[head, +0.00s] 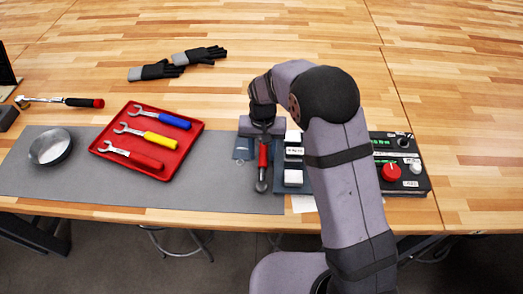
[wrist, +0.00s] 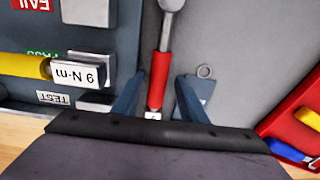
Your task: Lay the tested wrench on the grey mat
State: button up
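A red-handled wrench (head: 263,158) with a grey metal head lies along the right part of the grey mat (head: 220,190), its head toward the mat's front edge. My gripper (head: 262,133) is over the rear end of its handle. In the wrist view, the wrench (wrist: 163,70) shows between the two fingers of my gripper (wrist: 161,80). The fingers are apart, with gaps beside the handle. I cannot tell whether the wrench touches the mat.
A red tray (head: 113,132) holds blue, yellow and red wrenches. A metal bowl (head: 50,147) stands left of it. A tester box (wrist: 100,45) with labels is close beside the wrench; a blue-grey tag (wrist: 200,90) lies on its other side. Mat is bare between tray and tag.

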aim_at(265, 154)
jog(key=shift+w+d+r+p, duration=0.1)
jog(key=shift+d+r+p, duration=0.1)
jog(key=shift+r+p, duration=0.8)
jog(key=shift+d+r, duration=0.15)
jog(key=shift+r, duration=0.75)
jog(key=shift+a+r+p, duration=0.2)
jog(key=shift+r+p, duration=0.6)
jog(key=shift+p, duration=0.1)
jog(key=shift+r+p, duration=0.65)
jog(key=shift+r, duration=0.2)
jog(key=shift+d, duration=0.1)
